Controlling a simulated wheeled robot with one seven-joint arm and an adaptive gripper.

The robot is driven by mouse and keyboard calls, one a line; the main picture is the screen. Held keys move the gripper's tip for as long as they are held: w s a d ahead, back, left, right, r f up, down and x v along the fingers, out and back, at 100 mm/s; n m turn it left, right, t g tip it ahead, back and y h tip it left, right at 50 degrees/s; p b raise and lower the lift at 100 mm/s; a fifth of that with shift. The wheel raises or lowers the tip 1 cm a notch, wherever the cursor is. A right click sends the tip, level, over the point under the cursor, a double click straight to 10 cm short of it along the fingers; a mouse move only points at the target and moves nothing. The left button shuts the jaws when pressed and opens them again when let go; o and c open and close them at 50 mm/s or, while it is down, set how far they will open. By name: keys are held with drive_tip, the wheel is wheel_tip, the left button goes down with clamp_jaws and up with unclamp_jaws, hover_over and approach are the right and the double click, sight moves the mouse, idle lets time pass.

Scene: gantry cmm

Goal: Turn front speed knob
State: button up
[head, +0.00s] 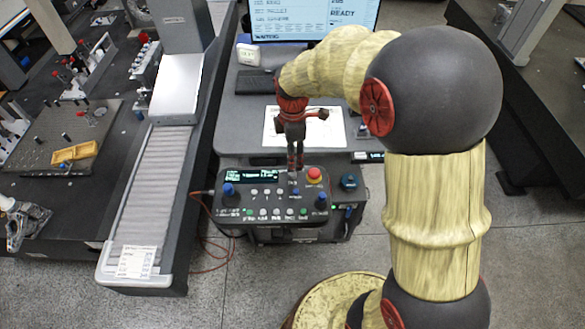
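A dark control box (275,211) with a small green-lit display (251,176), several buttons and knobs stands low at the centre of the head view. A small blue knob (296,191) sits right of its middle. I cannot tell which control is the front speed knob, as the labels are too small. My gripper (295,166) points down over the box's back edge, behind the small blue knob. Its fingers look close together; whether they are fully shut or touch anything is unclear. The panel just behind the fingertips is partly hidden.
A red mushroom button (314,173) is close right of my fingertips. A white sheet (304,126) and a monitor (315,18) are behind. A grey conveyor (155,180) is at left.

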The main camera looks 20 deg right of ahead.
sight(293, 173)
wheel_tip(293, 173, down, 7)
drive_tip(key=shift+f, duration=0.15)
drive_tip(key=shift+c, duration=0.3)
clamp_jaws()
idle(0.5)
